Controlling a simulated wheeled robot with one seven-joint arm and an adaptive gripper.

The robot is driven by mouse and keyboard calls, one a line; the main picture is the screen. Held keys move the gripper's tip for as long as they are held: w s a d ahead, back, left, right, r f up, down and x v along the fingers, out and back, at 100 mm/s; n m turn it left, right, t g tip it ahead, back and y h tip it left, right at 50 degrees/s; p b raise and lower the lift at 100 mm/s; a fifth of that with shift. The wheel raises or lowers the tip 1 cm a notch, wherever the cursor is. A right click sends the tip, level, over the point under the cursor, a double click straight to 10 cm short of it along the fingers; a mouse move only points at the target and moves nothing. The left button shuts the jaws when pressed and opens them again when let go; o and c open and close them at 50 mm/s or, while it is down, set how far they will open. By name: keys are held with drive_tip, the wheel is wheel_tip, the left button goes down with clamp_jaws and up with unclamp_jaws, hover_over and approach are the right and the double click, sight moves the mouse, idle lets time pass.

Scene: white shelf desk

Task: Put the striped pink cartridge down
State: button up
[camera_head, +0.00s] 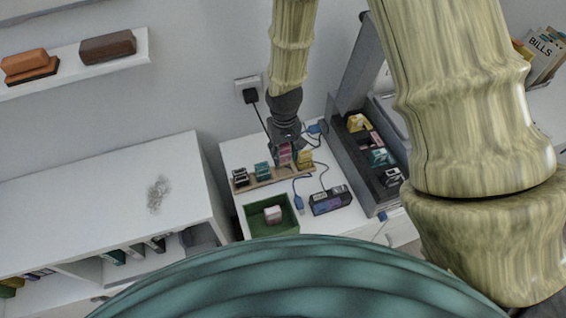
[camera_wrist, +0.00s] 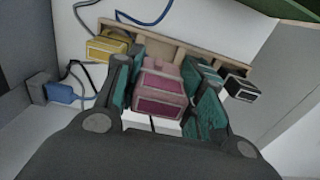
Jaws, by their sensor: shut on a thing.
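The striped pink cartridge (camera_wrist: 160,90) sits between the two fingers of my gripper (camera_wrist: 158,108), which is shut on it. In the head view the pink cartridge (camera_head: 284,153) shows just below my gripper (camera_head: 286,140), over the wooden rack (camera_head: 268,181). In the wrist view the wooden rack (camera_wrist: 180,40) runs behind and beside the cartridge. I cannot tell whether the cartridge rests in the rack or hangs just above it. A yellow cartridge (camera_head: 305,158), a teal cartridge (camera_head: 262,170) and a black cartridge (camera_head: 240,177) stand along the rack on either side.
A green bin (camera_head: 254,222) with a pale pink block (camera_head: 273,215) stands in front. A dark device (camera_head: 331,199) and blue cables (camera_head: 298,200) lie to its right. A grey tray (camera_head: 367,181) with several cartridges stands at the right. The white shelf top (camera_head: 100,205) at left is mostly clear.

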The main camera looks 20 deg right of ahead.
sight(284, 146)
drive_tip(key=shift+w+d+f, duration=0.1)
drive_tip(key=shift+w+f, duration=0.1)
drive_tip(key=shift+f, duration=0.95)
drive_tip(key=shift+s+f, duration=0.15)
drive_tip(key=shift+f, duration=0.25)
drive_tip(key=shift+f+p, duration=0.6)
drive_tip(key=shift+f, duration=1.35)
drive_tip(key=shift+f, duration=0.15)
drive_tip(key=o, duration=0.7)
drive_tip(key=shift+r+b, duration=1.2)
drive_tip(key=shift+r, duration=4.95)
